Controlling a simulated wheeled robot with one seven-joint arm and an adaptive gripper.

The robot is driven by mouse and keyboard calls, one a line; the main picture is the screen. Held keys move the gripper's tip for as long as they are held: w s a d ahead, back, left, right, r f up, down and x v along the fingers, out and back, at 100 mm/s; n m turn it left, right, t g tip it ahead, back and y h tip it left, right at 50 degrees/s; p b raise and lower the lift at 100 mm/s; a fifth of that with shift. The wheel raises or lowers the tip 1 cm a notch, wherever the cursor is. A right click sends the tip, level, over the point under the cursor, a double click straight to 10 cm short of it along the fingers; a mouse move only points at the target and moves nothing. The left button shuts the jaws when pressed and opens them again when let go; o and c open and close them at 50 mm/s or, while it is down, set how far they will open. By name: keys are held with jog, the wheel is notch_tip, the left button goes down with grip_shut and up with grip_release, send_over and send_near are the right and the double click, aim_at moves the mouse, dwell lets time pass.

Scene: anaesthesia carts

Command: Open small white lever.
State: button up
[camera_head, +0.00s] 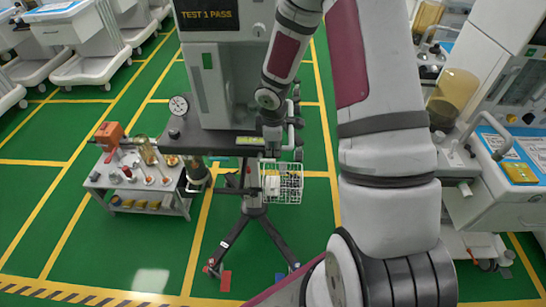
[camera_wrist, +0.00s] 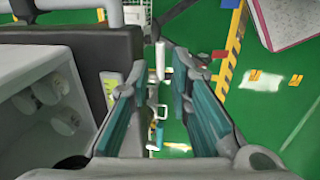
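My gripper (camera_wrist: 158,78) is open in the wrist view, with a teal-padded finger on each side and a gap between them. A small white upright bar, which looks like the white lever (camera_wrist: 160,56), shows just past the fingertips, roughly in line with the gap. I cannot tell its distance, and no contact is visible. In the head view my gripper (camera_head: 271,146) points down beside the dark platform of the grey machine. The lever cannot be made out clearly there.
The grey machine (camera_head: 215,85) stands on a dark platform (camera_head: 200,140). A white wire basket (camera_head: 290,187) hangs on its stand. A low grey cart (camera_head: 165,200) with small parts is at left. White carts stand at the far left and right. Green floor is open in front.

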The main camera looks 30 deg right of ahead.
aim_at(273, 161)
jog(key=f, duration=0.4)
jog(key=w+f, duration=0.1)
jog(key=f, duration=0.1)
jog(key=shift+d+f, duration=0.3)
jog(key=shift+d, duration=0.05)
jog(key=shift+c, duration=0.3)
grip_shut()
